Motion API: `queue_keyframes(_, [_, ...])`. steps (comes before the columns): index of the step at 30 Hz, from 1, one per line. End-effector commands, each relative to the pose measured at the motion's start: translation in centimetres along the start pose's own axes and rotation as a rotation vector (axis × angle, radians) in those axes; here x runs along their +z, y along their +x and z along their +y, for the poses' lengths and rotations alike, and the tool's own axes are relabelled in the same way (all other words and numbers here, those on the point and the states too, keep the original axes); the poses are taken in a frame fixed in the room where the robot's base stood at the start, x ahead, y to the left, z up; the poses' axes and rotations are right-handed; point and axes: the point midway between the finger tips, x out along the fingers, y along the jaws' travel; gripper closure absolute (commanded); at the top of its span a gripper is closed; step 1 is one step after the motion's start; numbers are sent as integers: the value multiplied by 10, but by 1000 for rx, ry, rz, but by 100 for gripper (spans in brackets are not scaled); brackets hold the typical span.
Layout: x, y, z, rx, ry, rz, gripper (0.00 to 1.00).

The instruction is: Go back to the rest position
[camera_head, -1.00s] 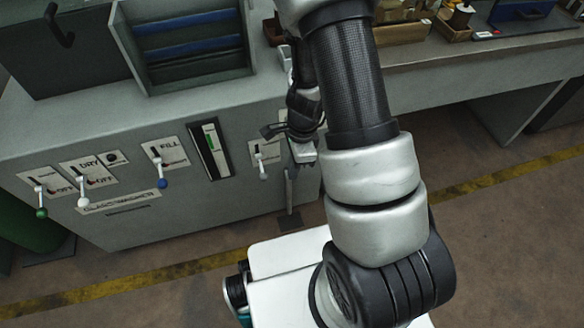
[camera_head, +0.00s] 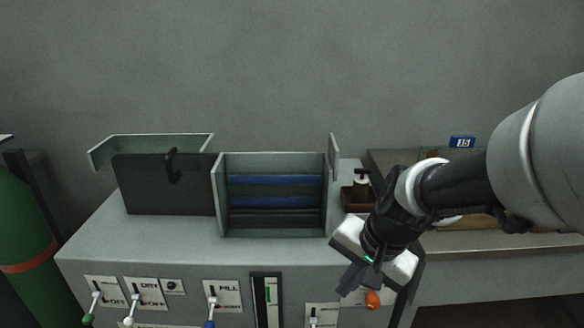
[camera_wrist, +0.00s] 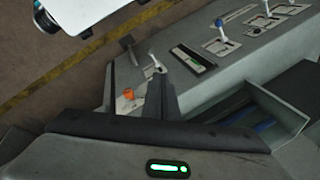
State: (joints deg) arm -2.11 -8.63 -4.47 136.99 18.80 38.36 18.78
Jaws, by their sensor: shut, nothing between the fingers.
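My gripper (camera_head: 352,284) is raised at the right of the head view, in front of the right end of the grey machine cabinet (camera_head: 150,240). Its dark fingers point down and to the left. In the wrist view my gripper (camera_wrist: 161,85) shows its two fingers together, with nothing between them. An orange knob (camera_head: 373,299) shows just below and right of the gripper. The gripper hides part of the cabinet's right end.
The cabinet front carries several levers, including a blue-tipped one (camera_head: 211,300). An open box with blue bars (camera_head: 275,228) stands on top, beside a dark panel with a hook (camera_head: 165,190). A green cylinder (camera_head: 22,235) stands at left. A bench (camera_head: 500,243) extends right.

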Motion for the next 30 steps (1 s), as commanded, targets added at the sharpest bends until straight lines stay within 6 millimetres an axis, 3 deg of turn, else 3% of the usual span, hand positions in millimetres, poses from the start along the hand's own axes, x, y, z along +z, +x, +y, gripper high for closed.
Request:
queue_keyframes(1, [5,-24,0,-10,-91,40,100])
queue_keyframes(6, [21,-73,13,17,-340,132,100])
queue_keyframes(17, [44,-132,46,123,-650,287,100])
queue_keyframes(18, [42,-147,42,129,-658,287,100])
queue_keyframes(26, [36,-202,22,126,-652,281,100])
queue_keyframes(30, [32,-242,9,125,-651,281,100])
